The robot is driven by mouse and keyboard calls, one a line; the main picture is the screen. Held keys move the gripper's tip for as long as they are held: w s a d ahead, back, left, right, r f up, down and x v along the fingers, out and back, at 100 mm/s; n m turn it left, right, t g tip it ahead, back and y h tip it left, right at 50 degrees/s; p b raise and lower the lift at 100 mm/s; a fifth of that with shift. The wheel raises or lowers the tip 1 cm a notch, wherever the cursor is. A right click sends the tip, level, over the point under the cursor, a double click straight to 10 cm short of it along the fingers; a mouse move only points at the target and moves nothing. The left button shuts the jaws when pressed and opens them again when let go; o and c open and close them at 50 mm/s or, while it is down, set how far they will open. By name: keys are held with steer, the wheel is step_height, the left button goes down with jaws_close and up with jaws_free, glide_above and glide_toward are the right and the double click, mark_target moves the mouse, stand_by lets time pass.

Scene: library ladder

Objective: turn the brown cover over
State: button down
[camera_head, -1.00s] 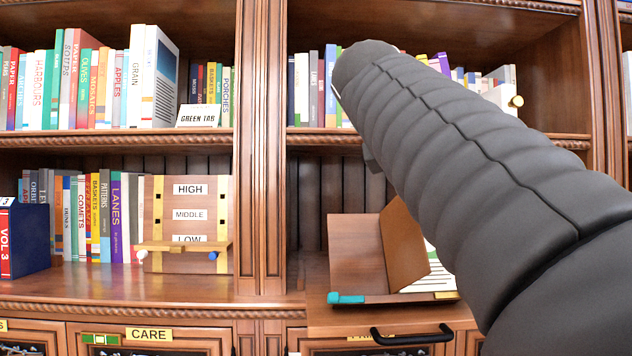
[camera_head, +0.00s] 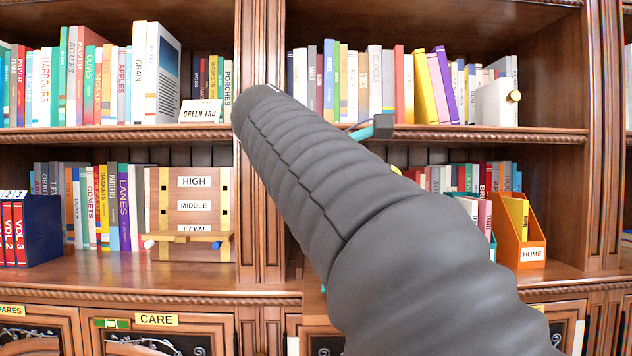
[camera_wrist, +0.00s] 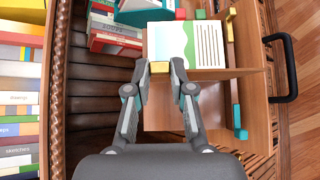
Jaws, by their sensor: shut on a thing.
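In the wrist view my gripper (camera_wrist: 159,75) is shut on a small gold tab (camera_wrist: 159,67). The tab sits at the edge of the brown cover (camera_wrist: 222,74), which shows as a thin band, nearly edge-on, so it seems to stand up. Beyond it lies a page (camera_wrist: 205,44) with a green and blue picture and text lines. On the near side is a bare brown board (camera_wrist: 165,117). In the head view my arm hides the cover and the page.
A dark bar with teal and gold pieces (camera_wrist: 236,115) runs along the board's right side. A black handle (camera_wrist: 289,65) is at the right. Books and a wooden shelf edge (camera_wrist: 57,90) lie left. In the head view an orange HOME box (camera_head: 519,232) stands right.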

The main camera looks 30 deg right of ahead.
steer(key=c, duration=1.3)
jaws_free()
steer(key=shift+s+d+f, duration=0.1)
steer(key=v, duration=1.2)
